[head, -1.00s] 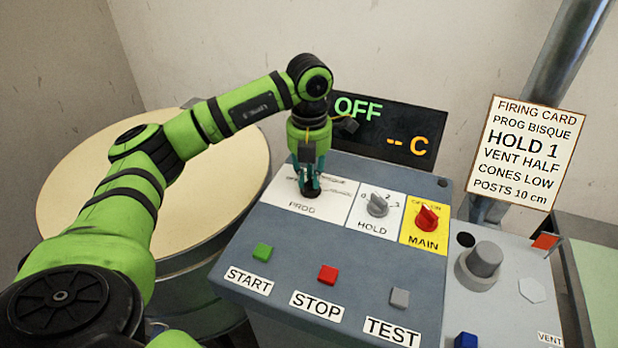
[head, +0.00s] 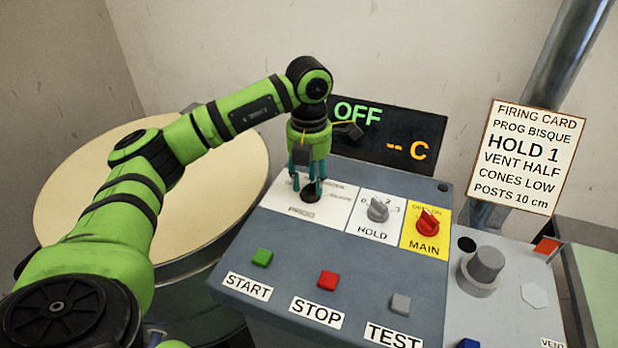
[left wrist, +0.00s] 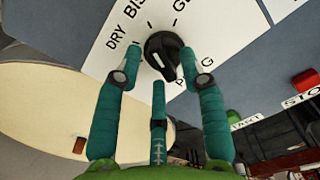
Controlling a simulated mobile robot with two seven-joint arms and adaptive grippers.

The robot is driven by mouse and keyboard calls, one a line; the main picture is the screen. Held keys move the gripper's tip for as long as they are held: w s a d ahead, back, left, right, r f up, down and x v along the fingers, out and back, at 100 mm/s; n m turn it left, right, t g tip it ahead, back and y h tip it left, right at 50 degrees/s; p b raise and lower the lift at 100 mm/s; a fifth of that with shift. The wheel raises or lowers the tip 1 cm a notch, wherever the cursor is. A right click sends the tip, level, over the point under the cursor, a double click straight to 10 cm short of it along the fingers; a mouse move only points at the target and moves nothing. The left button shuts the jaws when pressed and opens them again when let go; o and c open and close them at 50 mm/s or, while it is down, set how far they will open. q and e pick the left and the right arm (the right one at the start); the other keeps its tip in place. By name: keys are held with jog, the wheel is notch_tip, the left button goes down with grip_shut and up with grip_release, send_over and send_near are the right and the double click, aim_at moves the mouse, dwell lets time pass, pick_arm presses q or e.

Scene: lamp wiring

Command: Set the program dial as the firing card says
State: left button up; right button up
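The program dial (head: 310,194) is a dark knob on the white PROG plate at the panel's left. In the left wrist view it is a black knob (left wrist: 168,54) with a white mark; DRY, a partly hidden word starting BIS, and a word starting G are printed around it. I cannot tell for sure which word it points at. My left gripper (head: 308,182) is just above the dial, its teal fingers spread and apart from the knob. The firing card (head: 524,155) reads PROG BISQUE, HOLD 1, VENT HALF. My right gripper is not in view.
To the right are the grey HOLD dial (head: 378,210) and the red MAIN switch (head: 427,221). START (head: 262,257), STOP (head: 328,279) and TEST (head: 401,302) buttons are in front. The display (head: 390,135) reads OFF. A round kiln lid (head: 75,200) is at left.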

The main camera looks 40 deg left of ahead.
pick_arm(q)
jog(key=shift+r, duration=0.1)
notch_tip(320, 180, up, 12)
dwell(0.7)
dwell(0.5)
